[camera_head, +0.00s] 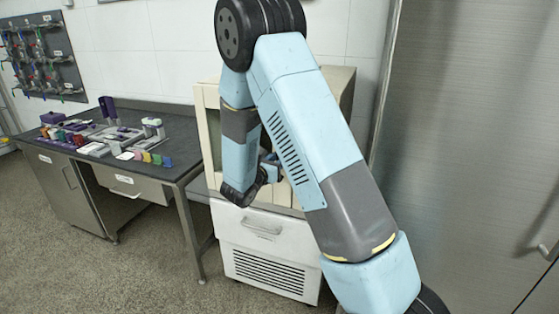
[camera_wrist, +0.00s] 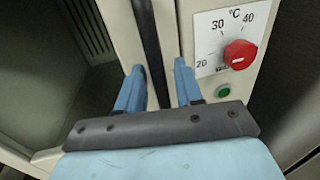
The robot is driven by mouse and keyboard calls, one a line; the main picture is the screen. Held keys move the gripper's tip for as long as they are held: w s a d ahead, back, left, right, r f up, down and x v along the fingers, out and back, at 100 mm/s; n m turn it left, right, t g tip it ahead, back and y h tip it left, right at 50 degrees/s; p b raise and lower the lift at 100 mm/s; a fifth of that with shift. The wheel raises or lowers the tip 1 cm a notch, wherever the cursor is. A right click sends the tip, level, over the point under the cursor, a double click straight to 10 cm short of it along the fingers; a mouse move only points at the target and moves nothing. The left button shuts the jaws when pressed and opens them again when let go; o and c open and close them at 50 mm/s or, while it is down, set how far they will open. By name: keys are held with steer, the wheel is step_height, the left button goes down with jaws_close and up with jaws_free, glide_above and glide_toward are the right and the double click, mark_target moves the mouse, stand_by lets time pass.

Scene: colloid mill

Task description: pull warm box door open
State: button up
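The warm box (camera_head: 209,130) is a cream cabinet on a white base unit, largely hidden behind my arm in the head view. In the wrist view its door (camera_wrist: 120,30) has a cream frame around a glass pane at the left. A dark upright bar (camera_wrist: 149,45), which looks like the door handle, runs down beside the control panel. My gripper (camera_wrist: 158,85) is open, with one blue finger on each side of this bar. I cannot tell whether the fingers touch it. In the head view the gripper (camera_head: 268,170) is partly hidden by my arm.
A red temperature dial (camera_wrist: 239,54) and a green button (camera_wrist: 223,92) sit right of the fingers. A dark-topped bench (camera_head: 110,115) with small items stands left of the box. A large steel cabinet (camera_head: 470,130) stands on the right. Floor (camera_head: 90,265) at front left is clear.

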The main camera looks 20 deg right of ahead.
steer(key=shift+w+d, duration=0.15)
jaws_close()
stand_by(0.4)
steer(key=shift+d, duration=0.15)
steer(key=shift+s, duration=0.2)
